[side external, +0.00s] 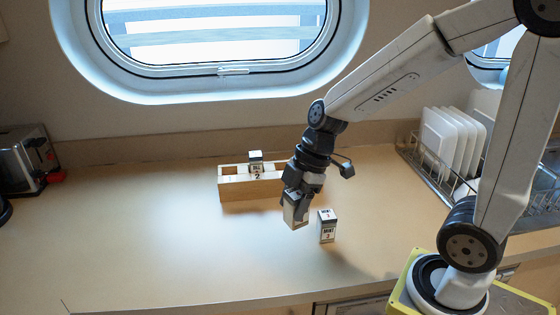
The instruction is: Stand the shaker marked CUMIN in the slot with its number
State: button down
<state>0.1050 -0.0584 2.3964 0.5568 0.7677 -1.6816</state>
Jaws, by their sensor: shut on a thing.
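My gripper (294,194) is shut on a pale shaker (294,211), which it holds tilted, just left of the standing shaker. No label on the held shaker can be read from here. A wooden rack (235,190) with slots stands behind my gripper, towards the wall. A shaker with a dark band on top (256,160) stands in one of its slots, above a 2 on the rack. My gripper hides the rack's right part. A white shaker that reads MINT with a 3 (327,228) stands upright on the counter, right of the held shaker.
A dish rack (455,165) with white plates stands on the right. A toaster (28,160) stands at the far left. The counter (140,220) is clear on the left and in front, up to its front edge.

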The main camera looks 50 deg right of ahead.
jog(key=shift+w+d, duration=0.35)
jog(key=shift+w, duration=0.1)
jog(key=w+d+m, duration=0.1)
jog(key=w+d, duration=0.3)
jog(key=d, duration=0.5)
jog(key=w+d+m+t, duration=0.1)
jog(key=w+d, duration=0.4)
jog(key=d, duration=0.5)
jog(key=w+d+f+m, duration=0.1)
jog(key=w+d+m, duration=0.1)
jog(key=w+d, duration=0.3)
jog(key=d, duration=0.4)
jog(key=shift+w+d+h, duration=0.25)
jog(key=shift+d+h, duration=0.1)
jog(key=shift+h, duration=0.05)
jog(key=shift+f, duration=0.2)
jog(key=shift+f, duration=1.8)
jog(key=shift+f, duration=1.85)
dwell(0.5)
